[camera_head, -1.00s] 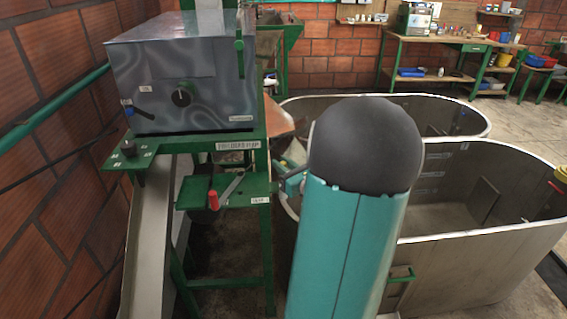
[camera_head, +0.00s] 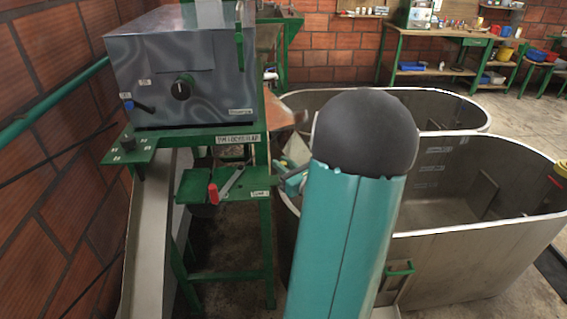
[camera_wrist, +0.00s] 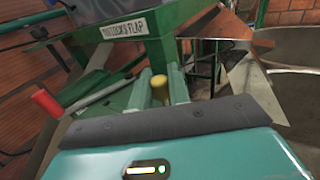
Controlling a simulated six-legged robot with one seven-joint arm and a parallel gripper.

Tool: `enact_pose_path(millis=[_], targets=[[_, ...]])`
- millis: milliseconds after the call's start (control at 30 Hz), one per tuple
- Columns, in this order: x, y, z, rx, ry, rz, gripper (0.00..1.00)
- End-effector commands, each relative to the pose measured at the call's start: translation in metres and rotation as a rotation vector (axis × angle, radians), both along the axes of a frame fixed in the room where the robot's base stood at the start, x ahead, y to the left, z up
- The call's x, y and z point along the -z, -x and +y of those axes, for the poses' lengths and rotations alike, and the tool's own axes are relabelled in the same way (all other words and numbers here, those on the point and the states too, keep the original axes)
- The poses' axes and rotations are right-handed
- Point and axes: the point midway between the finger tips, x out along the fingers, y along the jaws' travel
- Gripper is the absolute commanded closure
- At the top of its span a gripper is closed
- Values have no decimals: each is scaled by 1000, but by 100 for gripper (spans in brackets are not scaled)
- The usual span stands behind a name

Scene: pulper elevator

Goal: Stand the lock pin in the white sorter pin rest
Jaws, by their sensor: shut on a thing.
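In the wrist view, my gripper (camera_wrist: 160,88) is shut on a small yellow thing (camera_wrist: 159,92), which looks like the head of the lock pin. It sits between the two green-grey fingers, and most of the pin's length is hidden. The fingers are in front of a green frame with a white label (camera_wrist: 124,31). I cannot make out the white sorter pin rest for certain in either view.
A grey metal machine (camera_head: 180,75) stands on a green frame at the left. Below it is a small green shelf (camera_head: 200,180) with a red-handled lever (camera_head: 213,193). A grey chute (camera_head: 148,240) runs down at left. Large tanks (camera_head: 470,185) fill the right.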

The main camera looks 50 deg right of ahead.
Motion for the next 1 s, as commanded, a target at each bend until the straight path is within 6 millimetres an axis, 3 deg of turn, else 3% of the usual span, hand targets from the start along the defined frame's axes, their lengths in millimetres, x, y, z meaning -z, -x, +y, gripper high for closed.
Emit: enact_pose_path(millis=[200,233,367,767,1000], targets=[[5,0,0,0,0,1,100],[6,0,0,0,0,1,80],[5,0,0,0,0,0,56],[5,7,2,0,1,0,56],[5,49,13,3,0,1,56]])
